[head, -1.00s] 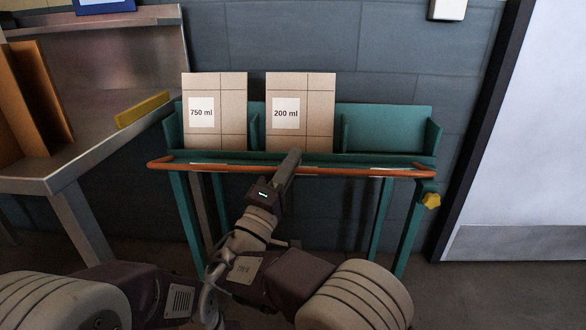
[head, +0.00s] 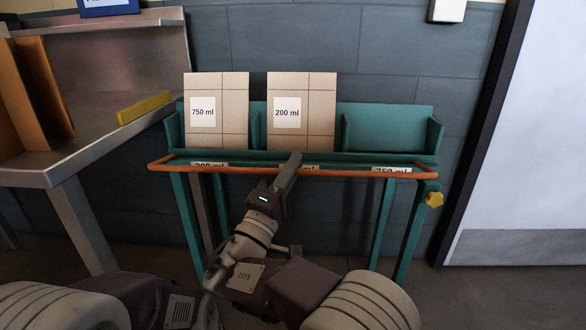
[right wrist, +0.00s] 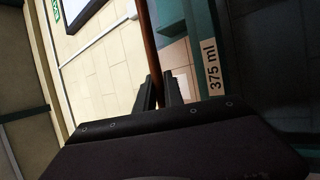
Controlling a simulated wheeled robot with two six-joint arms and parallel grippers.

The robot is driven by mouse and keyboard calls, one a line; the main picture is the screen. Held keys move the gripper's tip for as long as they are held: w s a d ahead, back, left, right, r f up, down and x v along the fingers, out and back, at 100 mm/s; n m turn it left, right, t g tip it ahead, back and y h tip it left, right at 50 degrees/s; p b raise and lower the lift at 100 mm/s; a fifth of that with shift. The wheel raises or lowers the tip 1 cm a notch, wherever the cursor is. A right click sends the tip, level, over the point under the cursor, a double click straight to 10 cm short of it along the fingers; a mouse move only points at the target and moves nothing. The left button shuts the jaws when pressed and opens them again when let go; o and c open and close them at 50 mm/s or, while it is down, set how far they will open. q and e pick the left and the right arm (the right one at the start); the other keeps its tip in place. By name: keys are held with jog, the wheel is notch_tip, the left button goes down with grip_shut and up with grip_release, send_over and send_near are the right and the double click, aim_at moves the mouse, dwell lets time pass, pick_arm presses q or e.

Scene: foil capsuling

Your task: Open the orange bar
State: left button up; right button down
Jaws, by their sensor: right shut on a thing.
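The orange bar (head: 235,172) runs across the front of the teal rack (head: 385,130), a little in front of its face and bent back at both ends. My right gripper (head: 291,162) is shut on the bar near its middle. In the right wrist view the bar (right wrist: 151,45) passes down between the two fingers of the right gripper (right wrist: 160,92). My fingers hide a short stretch of it. My left gripper is out of view; only part of that arm shows at the lower left.
Two cartons, 750 ml (head: 217,125) and 200 ml (head: 318,115), stand in the rack; its right bay is empty. Labels show on the rack's front edge, one reading 375 ml (right wrist: 212,68). A metal table (head: 60,168) stands left.

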jog(key=shift+s+r, duration=0.15)
jog(key=shift+r, duration=0.05)
dwell(0.3)
